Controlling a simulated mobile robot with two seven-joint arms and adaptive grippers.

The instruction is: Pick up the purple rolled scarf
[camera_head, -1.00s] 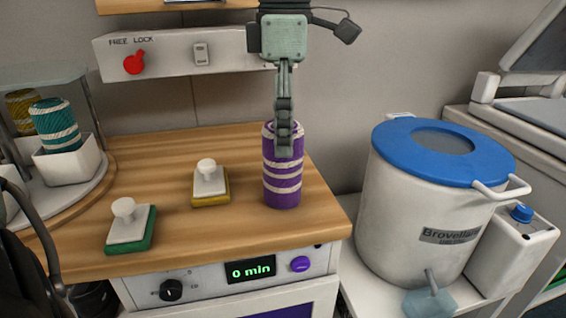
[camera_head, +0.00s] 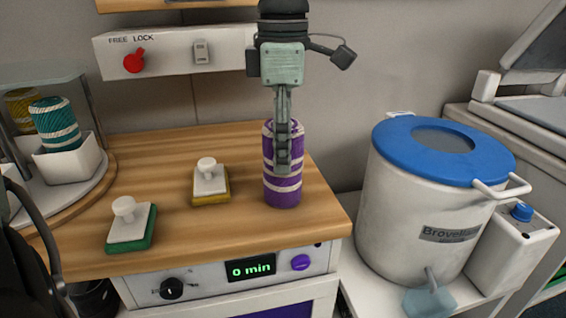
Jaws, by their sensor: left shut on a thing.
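The purple rolled scarf (camera_head: 282,196) with white bands stands upright on the wooden countertop, near its right end. My left gripper (camera_head: 283,165) reaches down from above and is shut on the scarf. Its fingers cover part of the scarf's near side and top, and the far finger is hidden. The scarf's lower end appears to rest on the counter. My right gripper does not show.
A yellow-based stamp (camera_head: 211,184) and a green-based stamp (camera_head: 130,226) stand left of the scarf. A teal roll (camera_head: 56,126) sits in a white cup (camera_head: 72,163) at the left. A blue-lidded drum (camera_head: 410,210) stands to the right.

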